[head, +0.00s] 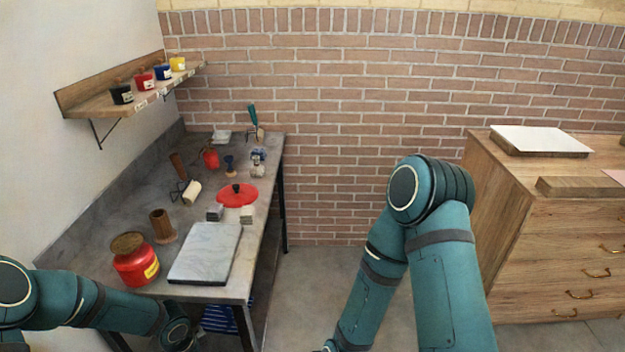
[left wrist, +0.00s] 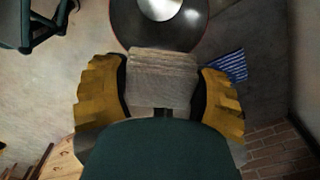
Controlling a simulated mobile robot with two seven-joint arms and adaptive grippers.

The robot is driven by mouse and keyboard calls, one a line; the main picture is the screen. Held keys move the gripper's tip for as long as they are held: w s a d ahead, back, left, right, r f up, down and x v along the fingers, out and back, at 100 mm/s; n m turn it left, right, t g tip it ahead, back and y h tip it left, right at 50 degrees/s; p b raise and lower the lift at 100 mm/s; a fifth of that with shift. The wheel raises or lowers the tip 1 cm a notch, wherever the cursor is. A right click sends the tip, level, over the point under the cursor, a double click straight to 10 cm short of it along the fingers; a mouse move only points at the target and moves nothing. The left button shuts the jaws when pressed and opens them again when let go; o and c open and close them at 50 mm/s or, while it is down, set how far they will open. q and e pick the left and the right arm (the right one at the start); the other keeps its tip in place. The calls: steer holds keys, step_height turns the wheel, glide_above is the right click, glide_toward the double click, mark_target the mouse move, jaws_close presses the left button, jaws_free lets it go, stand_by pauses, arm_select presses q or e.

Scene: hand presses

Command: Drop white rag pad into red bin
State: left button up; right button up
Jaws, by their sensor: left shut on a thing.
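My left gripper (left wrist: 163,88) is shut on a pale greyish-white pad (left wrist: 163,70), which sits squarely between its two yellow-brown fingers in the left wrist view. In the head view my left arm reaches in at the lower left, below the table's front edge; its fingers and the pad are not visible there. A red bin (head: 137,268) with a yellow label stands at the table's near left corner, with a brownish round top.
A shelf (head: 150,92) hangs at left. A wooden drawer cabinet (head: 550,245) stands at right.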

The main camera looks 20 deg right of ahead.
arm_select(q)
step_height(320, 180, down, 6)
steer(key=b, duration=0.3)
steer(key=shift+b, duration=0.35)
steer(key=shift+r, duration=0.1)
steer(key=o, duration=1.2)
step_height(320, 180, up, 12)
steer(key=shift+s, duration=0.1)
